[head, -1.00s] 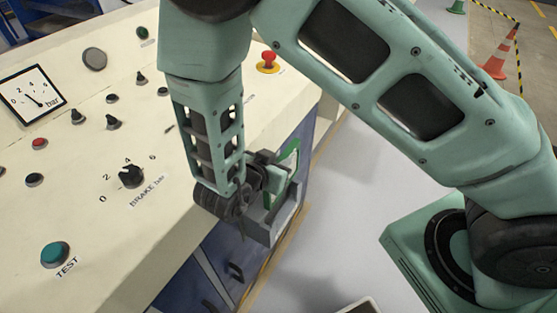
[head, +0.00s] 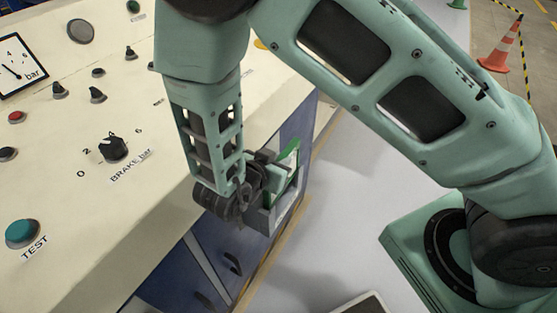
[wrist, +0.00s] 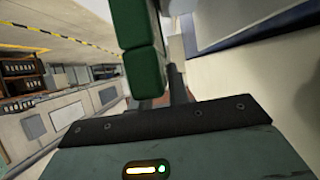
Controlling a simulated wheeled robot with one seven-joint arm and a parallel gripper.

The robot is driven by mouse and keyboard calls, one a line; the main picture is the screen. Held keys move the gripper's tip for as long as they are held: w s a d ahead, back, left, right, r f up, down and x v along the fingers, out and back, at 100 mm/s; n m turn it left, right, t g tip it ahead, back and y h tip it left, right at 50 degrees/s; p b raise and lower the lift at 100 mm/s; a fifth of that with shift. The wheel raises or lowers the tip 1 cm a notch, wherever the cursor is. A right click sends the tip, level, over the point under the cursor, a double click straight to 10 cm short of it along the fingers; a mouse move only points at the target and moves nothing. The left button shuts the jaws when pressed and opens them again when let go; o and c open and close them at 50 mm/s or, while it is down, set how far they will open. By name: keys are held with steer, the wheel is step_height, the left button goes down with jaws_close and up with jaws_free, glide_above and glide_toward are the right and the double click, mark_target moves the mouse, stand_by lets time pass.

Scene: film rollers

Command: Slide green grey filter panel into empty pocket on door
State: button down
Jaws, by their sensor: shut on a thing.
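The green-edged filter panel (head: 291,150) shows in the head view as a thin upright green and pale piece at the console's corner, just right of my gripper (head: 266,172). My gripper is shut on it. A grey open-topped pocket (head: 284,208) is just below and around the panel's lower part, by the blue door side (head: 297,130). I cannot tell whether the panel's lower edge is inside it. In the wrist view a green block-like piece (wrist: 145,70), which looks like the panel's edge, stands upright near the middle; the fingertips are mostly hidden.
The cream console top (head: 175,125) with knobs, a gauge and a green TEST button (head: 23,232) fills the left. Blue doors with dark handles (head: 232,264) are below it.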

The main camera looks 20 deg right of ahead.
steer(key=shift+f+b, duration=0.75)
steer(key=shift+f, duration=1.4)
steer(key=shift+f+b, duration=0.4)
steer(key=shift+f, duration=0.4)
steer(key=c, duration=1.3)
jaws_free()
steer(key=shift+o, duration=0.2)
steer(key=p+v, duration=0.1)
steer(key=v, duration=1.6)
steer(key=shift+a, duration=0.15)
steer(key=shift+r, duration=0.1)
